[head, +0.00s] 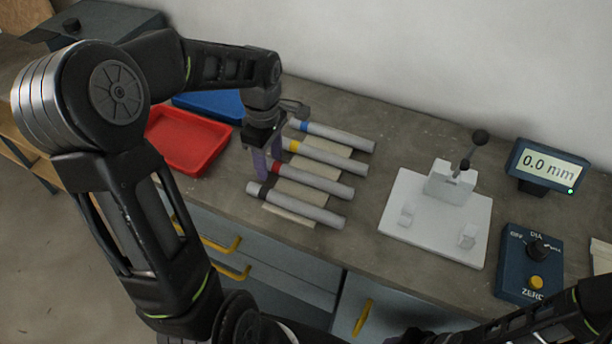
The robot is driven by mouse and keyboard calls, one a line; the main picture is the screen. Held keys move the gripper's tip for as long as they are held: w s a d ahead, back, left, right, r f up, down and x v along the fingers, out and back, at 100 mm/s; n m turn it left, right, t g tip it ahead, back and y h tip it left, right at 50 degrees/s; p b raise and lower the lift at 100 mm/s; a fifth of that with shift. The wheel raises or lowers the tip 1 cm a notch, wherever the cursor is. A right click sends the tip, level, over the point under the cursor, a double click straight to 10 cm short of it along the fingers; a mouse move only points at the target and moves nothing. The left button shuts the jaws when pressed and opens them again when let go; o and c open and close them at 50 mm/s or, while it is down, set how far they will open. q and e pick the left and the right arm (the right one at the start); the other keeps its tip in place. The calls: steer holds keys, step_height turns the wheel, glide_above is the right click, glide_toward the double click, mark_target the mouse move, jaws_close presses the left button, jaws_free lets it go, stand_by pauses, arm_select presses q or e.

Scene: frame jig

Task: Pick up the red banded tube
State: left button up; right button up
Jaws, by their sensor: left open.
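The red banded tube (318,182) is a grey tube with a red band near its left end, lying on a pale rest on the workbench. It is one of several tubes side by side: a blue banded tube (340,137) and a yellow banded tube (330,158) lie behind it, and a black banded tube (303,207) lies in front. My left gripper (268,168) is open and points down at the red-banded end. Its fingers partly cover that end; I cannot tell whether they touch the tube. My right gripper is out of view; only part of that arm shows at the lower right.
A red tray (206,151) and a blue tray (212,101) stand left of the tubes. A white fixture with a lever (425,235), a display reading 0.0 mm (547,166) and a blue control box (517,282) stand at right. The bench between tubes and fixture is clear.

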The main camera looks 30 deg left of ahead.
arm_select(q)
steer(key=shift+c, duration=0.2)
jaws_close()
stand_by(0.4)
